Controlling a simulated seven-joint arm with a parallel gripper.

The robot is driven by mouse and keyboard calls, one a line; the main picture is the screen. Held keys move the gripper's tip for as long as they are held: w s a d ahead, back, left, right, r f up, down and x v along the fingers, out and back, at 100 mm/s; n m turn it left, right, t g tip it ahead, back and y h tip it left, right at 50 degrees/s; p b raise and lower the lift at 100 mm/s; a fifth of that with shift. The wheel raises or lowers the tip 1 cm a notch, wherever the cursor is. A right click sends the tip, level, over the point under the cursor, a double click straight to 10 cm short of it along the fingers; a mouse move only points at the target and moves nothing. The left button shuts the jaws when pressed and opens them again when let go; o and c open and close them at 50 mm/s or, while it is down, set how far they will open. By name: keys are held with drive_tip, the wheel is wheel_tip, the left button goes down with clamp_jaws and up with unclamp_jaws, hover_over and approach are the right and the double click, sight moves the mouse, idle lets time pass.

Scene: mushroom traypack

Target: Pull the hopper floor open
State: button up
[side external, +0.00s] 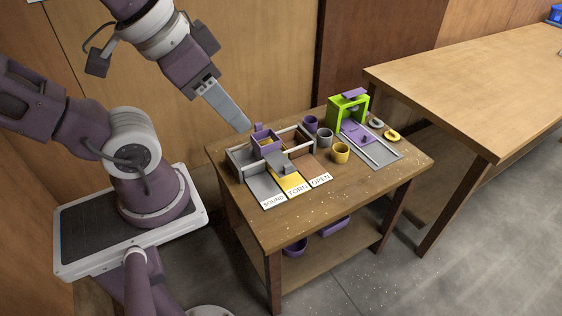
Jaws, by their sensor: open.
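A small purple-rimmed box (267,147), which looks like the hopper, sits on the grey-walled sorting rack (237,161) at the left of the small wooden table. A purple tab (258,127) stands at its back, and a grey piece (286,169) shows at its front. I cannot tell which part is its floor or how far open that floor is. My gripper (243,126) is open and empty, pointing down, just above and left of the purple box in the picture. Its fingers are seen nearly edge-on.
Lanes labelled SOUND, TORN and OPEN (321,180) run forward from the rack. Purple (311,122), grey (325,137) and yellow (341,153) cups stand to its right. A green frame (333,115), rails and two rings (392,135) are further right. The table's front is mostly clear.

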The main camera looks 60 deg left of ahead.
drive_tip(key=shift+c, duration=0.8)
drive_tip(key=g, duration=0.6)
hover_over(288, 165)
wheel_tip(288, 165, down, 30)
drive_tip(key=shift+f, duration=0.1)
wheel_tip(288, 165, down, 7)
clamp_jaws()
